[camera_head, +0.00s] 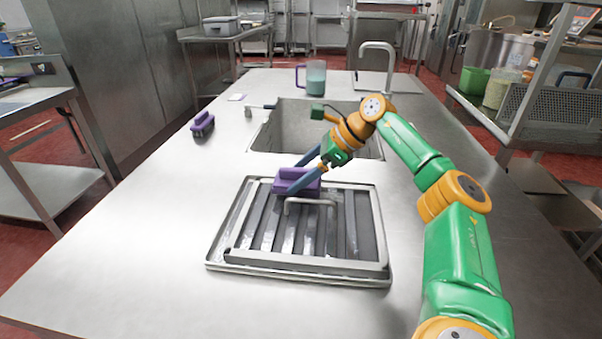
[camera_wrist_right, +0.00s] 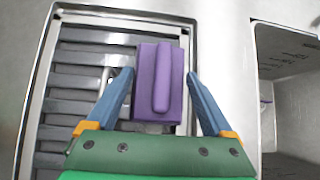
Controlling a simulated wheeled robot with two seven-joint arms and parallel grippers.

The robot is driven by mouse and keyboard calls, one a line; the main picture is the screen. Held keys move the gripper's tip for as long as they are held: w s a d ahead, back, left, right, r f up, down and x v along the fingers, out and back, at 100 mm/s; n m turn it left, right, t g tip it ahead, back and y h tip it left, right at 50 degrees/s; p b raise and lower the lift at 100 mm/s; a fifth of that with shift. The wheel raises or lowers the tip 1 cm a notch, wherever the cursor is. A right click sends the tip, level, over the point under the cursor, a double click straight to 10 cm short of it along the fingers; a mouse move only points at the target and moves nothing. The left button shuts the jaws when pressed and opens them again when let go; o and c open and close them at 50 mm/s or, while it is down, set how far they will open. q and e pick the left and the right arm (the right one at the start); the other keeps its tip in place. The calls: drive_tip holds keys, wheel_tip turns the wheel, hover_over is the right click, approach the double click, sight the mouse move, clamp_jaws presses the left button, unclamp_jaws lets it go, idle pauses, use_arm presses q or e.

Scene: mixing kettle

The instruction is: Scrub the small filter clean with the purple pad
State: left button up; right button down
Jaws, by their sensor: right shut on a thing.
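The small filter (camera_head: 270,232) is a metal frame with several slats and a bar handle, lying flat on the counter. The purple pad (camera_head: 297,187) is a block with a raised grip, at the filter's far edge. In the right wrist view the pad (camera_wrist_right: 150,85) overlaps the filter's slats (camera_wrist_right: 75,80) and its edge bar. Contact under the pad is hidden. My left gripper is not in view.
A sink (camera_head: 300,118) with a faucet (camera_head: 377,62) lies beyond the filter. A purple brush (camera_head: 202,124) stands left of the sink and a jug (camera_head: 315,78) behind it. The counter (camera_head: 130,220) left of the filter is clear.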

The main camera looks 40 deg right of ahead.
drive_tip(key=shift+f+b, duration=0.75)
drive_tip(key=shift+f, duration=0.3)
